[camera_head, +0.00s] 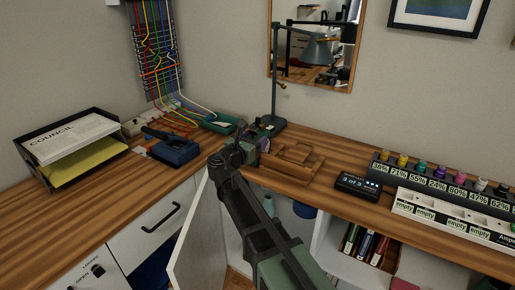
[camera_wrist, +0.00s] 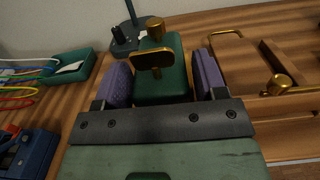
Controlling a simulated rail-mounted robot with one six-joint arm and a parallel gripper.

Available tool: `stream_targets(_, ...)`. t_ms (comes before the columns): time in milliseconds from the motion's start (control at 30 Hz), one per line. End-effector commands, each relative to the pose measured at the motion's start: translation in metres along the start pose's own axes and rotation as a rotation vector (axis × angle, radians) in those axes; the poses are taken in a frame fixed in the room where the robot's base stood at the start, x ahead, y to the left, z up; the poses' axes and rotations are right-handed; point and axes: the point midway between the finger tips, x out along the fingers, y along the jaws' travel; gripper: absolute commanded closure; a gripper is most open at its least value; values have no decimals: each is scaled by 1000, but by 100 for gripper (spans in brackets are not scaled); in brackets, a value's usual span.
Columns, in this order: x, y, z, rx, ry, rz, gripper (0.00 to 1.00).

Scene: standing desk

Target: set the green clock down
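The green clock (camera_wrist: 162,88), with a brass knob and brass bar on it, sits between the two purple pads of my gripper (camera_wrist: 163,82) in the wrist view. The pads lie against its two sides, with little or no gap. In the head view my gripper (camera_head: 260,138) is over the desk corner, beside the lamp base, and the clock is mostly hidden there. I cannot tell whether its underside touches the desk.
The desk lamp (camera_head: 273,90) stands just behind. A green box (camera_head: 219,122) with cables and a blue device (camera_head: 175,150) are to the left. Bare wood (camera_head: 85,205) shows at left.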

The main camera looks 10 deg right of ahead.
Motion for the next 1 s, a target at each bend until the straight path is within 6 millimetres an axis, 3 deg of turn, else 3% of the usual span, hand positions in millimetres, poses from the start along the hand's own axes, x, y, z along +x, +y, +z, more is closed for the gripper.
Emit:
stream_targets(33,0,0,0,0,0,0,43)
stream_targets(300,0,0,0,0,0,0,84)
stream_targets(667,0,0,9,0,0,0,84)
stream_targets(867,0,0,38,0,0,0,84)
stream_targets(1000,0,0,72,-1,0,0,84)
